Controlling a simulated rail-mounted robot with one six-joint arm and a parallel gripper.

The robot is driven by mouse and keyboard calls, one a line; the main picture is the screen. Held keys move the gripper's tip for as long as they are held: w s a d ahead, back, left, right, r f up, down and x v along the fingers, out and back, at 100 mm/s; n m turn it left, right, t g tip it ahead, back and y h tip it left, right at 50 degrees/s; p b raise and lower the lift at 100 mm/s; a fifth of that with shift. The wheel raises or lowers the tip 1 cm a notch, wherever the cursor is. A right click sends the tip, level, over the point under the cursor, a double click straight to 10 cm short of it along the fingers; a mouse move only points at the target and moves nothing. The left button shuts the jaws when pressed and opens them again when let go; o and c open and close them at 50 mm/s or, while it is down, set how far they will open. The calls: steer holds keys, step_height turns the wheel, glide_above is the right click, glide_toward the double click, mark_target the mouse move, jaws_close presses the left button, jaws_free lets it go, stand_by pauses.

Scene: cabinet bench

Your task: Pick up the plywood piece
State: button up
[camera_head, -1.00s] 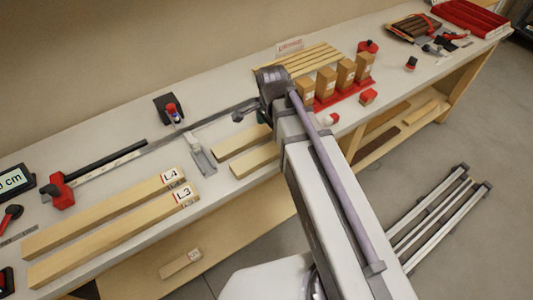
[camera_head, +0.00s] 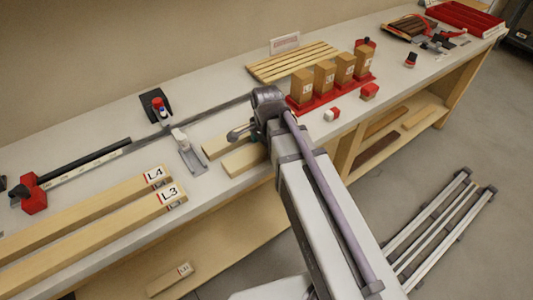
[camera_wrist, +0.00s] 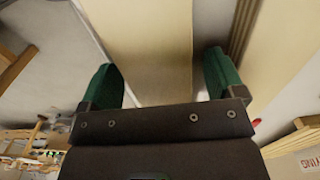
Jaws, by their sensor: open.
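Two short pale wooden boards lie side by side on the bench beside my gripper (camera_head: 242,132). The rear board (camera_head: 216,147) and the front board (camera_head: 243,160) are both partly hidden by my arm in the head view. Neither shows a readable label, so I cannot tell by marking which is the plywood piece. In the wrist view my gripper (camera_wrist: 162,80) is open, with one green finger on each side of a pale board (camera_wrist: 150,45), which seems to be the front one. Contact is not visible. Another board (camera_wrist: 285,45) lies to the right.
A metal stop (camera_head: 187,152) stands left of the boards. Long timbers marked L4 (camera_head: 90,212) and L3 (camera_head: 110,228) lie at left. Wooden blocks stand on a red base (camera_head: 333,97) at right, near a small red-and-white item (camera_head: 332,114). A slatted panel (camera_head: 293,62) lies behind.

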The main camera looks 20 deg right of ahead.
steer(key=c, duration=1.2)
steer(key=shift+r, duration=0.15)
step_height(320, 180, up, 10)
steer(key=p, duration=1)
steer(key=shift+r, duration=0.1)
steer(key=shift+f, duration=0.2)
